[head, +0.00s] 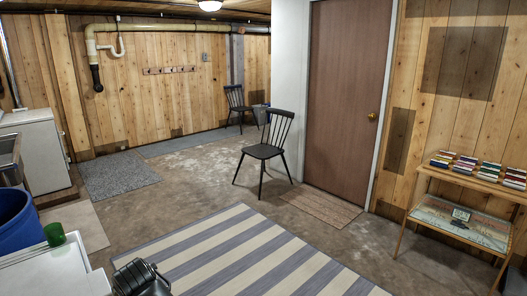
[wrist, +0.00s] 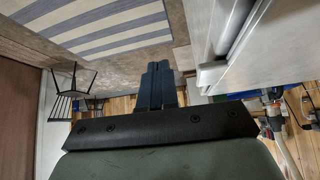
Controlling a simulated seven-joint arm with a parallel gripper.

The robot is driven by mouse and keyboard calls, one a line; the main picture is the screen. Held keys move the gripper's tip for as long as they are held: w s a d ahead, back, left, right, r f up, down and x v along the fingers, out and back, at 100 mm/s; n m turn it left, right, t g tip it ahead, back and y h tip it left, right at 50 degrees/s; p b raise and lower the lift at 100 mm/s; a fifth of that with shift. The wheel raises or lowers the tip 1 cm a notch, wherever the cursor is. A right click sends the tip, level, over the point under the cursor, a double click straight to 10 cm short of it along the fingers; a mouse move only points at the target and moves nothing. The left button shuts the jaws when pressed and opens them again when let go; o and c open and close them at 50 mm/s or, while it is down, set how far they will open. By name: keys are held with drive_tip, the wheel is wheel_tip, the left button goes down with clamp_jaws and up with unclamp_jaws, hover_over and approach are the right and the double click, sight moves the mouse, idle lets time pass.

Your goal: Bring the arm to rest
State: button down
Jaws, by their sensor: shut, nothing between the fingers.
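My gripper (wrist: 160,72) shows in the wrist view, its two dark fingers together at the middle of the picture. It is shut, with nothing between the fingers. It is clear of the white furniture at the right of that view. In the head view a dark part of my arm shows at the bottom edge, left of centre; the fingers cannot be made out there.
A white-topped unit (head: 60,275) stands at the lower left, with a green cup (head: 54,234) and a blue bin (head: 15,222) by it. A striped rug (head: 245,255) covers open floor. A black chair (head: 265,151) and a shelf table (head: 460,222) stand beyond.

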drive_tip(key=w+d+f+m+g+h, duration=0.1)
drive_tip(key=w+d+f+h, duration=0.15)
drive_tip(key=d+f, duration=0.5)
drive_tip(key=w+d+f+m+g+h, duration=0.1)
drive_tip(key=w+d+f, duration=0.3)
drive_tip(key=f, duration=0.6)
drive_tip(key=s+d+f+m+g+h, duration=0.2)
drive_tip(key=s+d+f+g, duration=0.1)
drive_tip(key=d+f, duration=1.45)
drive_tip(key=s+d+f+m+g, duration=0.2)
drive_tip(key=s+d+f+g, duration=0.1)
drive_tip(key=s+d+f, duration=0.6)
drive_tip(key=s+d+f+m+g, duration=0.2)
drive_tip(key=s+d+f+g, duration=0.2)
drive_tip(key=s+d+f, duration=0.5)
drive_tip(key=s+d+y, duration=0.1)
drive_tip(key=s+d, duration=0.3)
drive_tip(key=s, duration=0.4)
drive_tip(key=shift+f+g, duration=0.25)
drive_tip(key=shift+g, duration=0.05)
